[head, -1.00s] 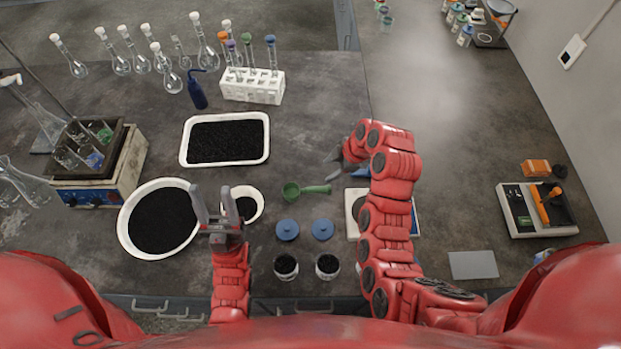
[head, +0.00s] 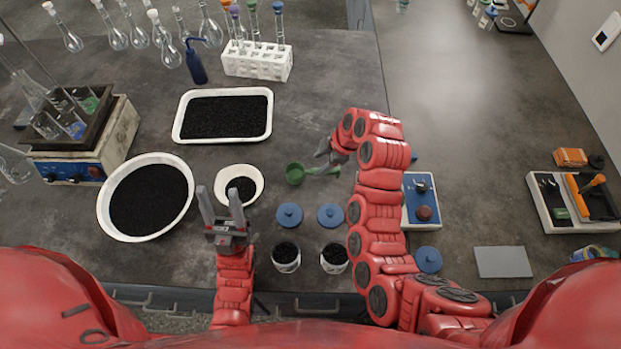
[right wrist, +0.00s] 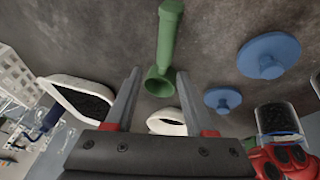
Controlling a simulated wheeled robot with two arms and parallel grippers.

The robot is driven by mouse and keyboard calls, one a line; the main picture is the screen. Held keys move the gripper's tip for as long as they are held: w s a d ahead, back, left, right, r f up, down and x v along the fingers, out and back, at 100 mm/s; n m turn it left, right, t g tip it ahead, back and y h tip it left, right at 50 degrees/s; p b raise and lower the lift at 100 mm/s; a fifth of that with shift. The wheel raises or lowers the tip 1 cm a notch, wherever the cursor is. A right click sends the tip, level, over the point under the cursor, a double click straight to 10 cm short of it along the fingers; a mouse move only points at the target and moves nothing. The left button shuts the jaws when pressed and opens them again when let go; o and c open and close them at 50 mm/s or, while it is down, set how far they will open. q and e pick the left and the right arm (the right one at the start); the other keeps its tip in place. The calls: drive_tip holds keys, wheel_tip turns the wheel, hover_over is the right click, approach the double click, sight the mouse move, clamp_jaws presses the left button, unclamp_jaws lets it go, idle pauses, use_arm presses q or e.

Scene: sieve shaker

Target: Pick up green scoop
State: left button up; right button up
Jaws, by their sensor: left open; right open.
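The green scoop (head: 297,174) lies on the dark bench in the middle of the head view, its handle pointing right. In the right wrist view the scoop (right wrist: 165,45) lies ahead of the two fingers, its cup nearer the gripper. My right gripper (head: 324,150) is open and empty, just above the scoop's handle end in the head view; in the right wrist view its fingers (right wrist: 157,102) are spread apart. My left gripper (head: 221,208) is open and empty, in front of the small white bowl.
The small white bowl (head: 255,197) and large white basin (head: 106,212) hold black granules, as does the white tray (head: 180,135). Blue lids (head: 289,214) and two filled jars (head: 286,257) stand in front of the scoop. A white tube rack (head: 257,64) stands behind.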

sight(311, 171)
drive_tip(key=shift+a+f, duration=0.1)
drive_tip(key=shift+f, duration=0.1)
drive_tip(key=shift+a+f+b, duration=0.15)
drive_tip(key=shift+f+b, duration=0.25)
drive_tip(key=shift+b, duration=0.1)
drive_tip(key=p+x, duration=0.2)
drive_tip(key=shift+s+a+f, duration=0.15)
drive_tip(key=shift+a+f, duration=0.15)
drive_tip(key=shift+a, duration=0.1)
drive_tip(key=shift+a+f, duration=0.1)
drive_tip(key=shift+f, duration=0.35)
clamp_jaws()
